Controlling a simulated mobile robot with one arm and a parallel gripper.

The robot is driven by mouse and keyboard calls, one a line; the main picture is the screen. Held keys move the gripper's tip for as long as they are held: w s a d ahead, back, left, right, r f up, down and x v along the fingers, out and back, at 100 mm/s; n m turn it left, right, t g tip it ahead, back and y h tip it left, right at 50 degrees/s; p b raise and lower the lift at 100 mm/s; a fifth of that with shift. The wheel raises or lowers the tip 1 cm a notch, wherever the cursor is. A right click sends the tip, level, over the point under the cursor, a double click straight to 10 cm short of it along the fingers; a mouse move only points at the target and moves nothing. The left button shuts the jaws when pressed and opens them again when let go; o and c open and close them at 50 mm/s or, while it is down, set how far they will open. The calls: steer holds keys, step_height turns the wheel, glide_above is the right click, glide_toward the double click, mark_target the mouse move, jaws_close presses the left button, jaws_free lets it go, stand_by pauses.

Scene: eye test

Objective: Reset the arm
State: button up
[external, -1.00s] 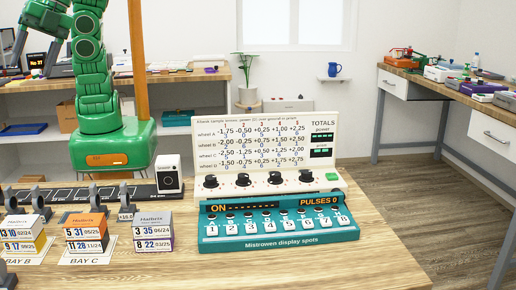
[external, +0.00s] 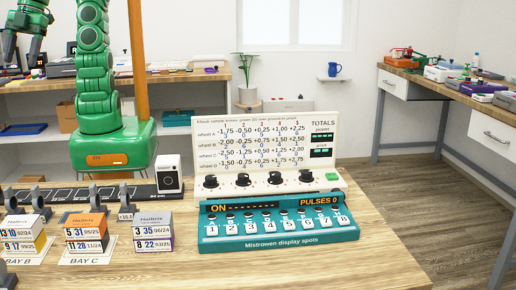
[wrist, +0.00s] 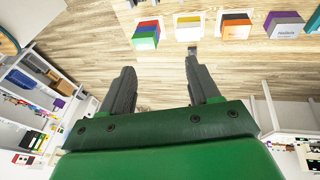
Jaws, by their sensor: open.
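My green arm (external: 95,70) stands upright on its base behind the table at the left. My gripper (external: 21,58) hangs at the upper left of the external view, fingers pointing down, away from the things on the near table. In the wrist view my gripper (wrist: 160,75) has its two dark fingers wide apart with only floor or table wood seen between them. It holds nothing.
A teal button unit (external: 280,230) and a white chart panel with knobs (external: 265,150) stand on the near table (external: 300,270). Small boxes (external: 152,232) sit in bays at the left. A white device (external: 168,174) stands behind them. The table's right front is clear.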

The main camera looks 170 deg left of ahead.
steer(key=s+a+f+g+y, duration=0.1)
steer(key=s+a+f+g, duration=0.1)
steer(key=s+f, duration=0.4)
steer(key=s+a+f+g+y, duration=0.1)
steer(key=s+a+f+g, duration=0.2)
steer(key=s, duration=1.3)
step_height(320, 180, down, 3)
steer(key=shift+a+r+y, duration=0.1)
steer(key=shift+a+y, duration=0.2)
steer(key=shift+a, duration=0.25)
